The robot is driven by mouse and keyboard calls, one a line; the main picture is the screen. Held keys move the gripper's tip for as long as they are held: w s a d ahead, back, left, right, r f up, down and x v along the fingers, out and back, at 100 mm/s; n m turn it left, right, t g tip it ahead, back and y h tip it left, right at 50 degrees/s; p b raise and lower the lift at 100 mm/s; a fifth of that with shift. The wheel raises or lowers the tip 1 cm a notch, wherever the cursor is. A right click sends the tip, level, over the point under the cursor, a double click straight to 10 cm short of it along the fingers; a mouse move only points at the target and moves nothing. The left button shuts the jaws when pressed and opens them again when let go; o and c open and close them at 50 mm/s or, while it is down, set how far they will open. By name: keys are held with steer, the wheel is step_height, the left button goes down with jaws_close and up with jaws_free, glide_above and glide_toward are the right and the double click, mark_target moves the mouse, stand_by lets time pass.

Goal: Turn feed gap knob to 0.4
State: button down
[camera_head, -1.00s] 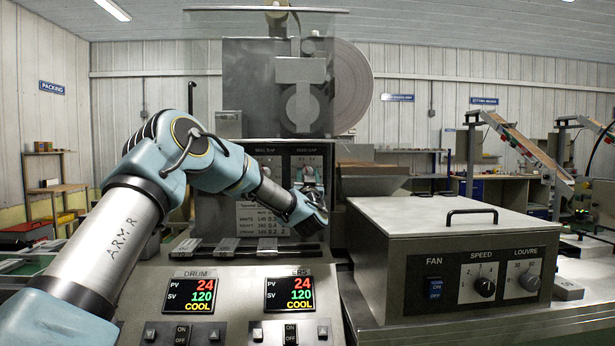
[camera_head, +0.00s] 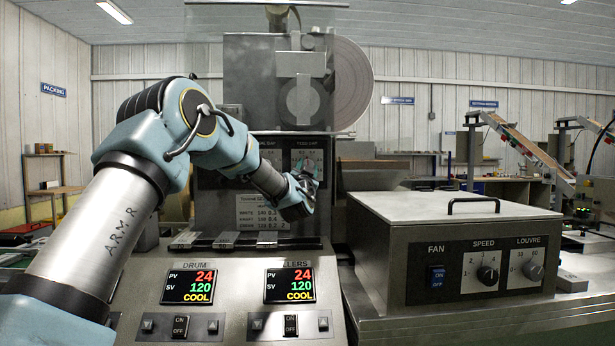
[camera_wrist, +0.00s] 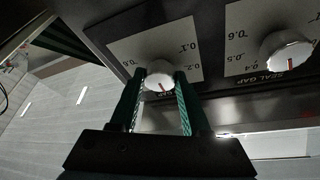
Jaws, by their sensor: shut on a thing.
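The feed gap knob (camera_wrist: 159,76) is a pale round knob with a red mark on a light dial plate (camera_wrist: 125,50), in the wrist view. My gripper (camera_wrist: 160,82) is closed around it, one dark green finger on each side. The mark points down in that view; the nearby numbers are partly covered, so I cannot tell its exact reading. In the head view my gripper (camera_head: 306,181) reaches the feed gap dial plate (camera_head: 307,155) from below, and the knob is hard to make out there.
The seal gap knob (camera_wrist: 286,52) sits on its own dial to the right in the wrist view. Below the gap panel stand a settings card (camera_head: 262,212) and a sloped console (camera_head: 240,262) with two displays. A metal box (camera_head: 455,225) with fan controls stands at right.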

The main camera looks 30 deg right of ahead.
steer(key=shift+m+g+h+b, duration=0.3)
steer(key=shift+m+g+b, duration=0.4)
steer(key=shift+m, duration=0.75)
steer(key=shift+m+g+h+b, duration=0.3)
steer(key=shift+m+g+b, duration=0.35)
steer(key=shift+m, duration=0.8)
steer(key=shift+a, duration=0.1)
steer(key=shift+c, duration=1.9)
jaws_free()
steer(key=b+v, duration=0.4)
steer(key=v, duration=0.6)
steer(key=shift+s+a, duration=0.25)
steer(key=shift+s, duration=0.05)
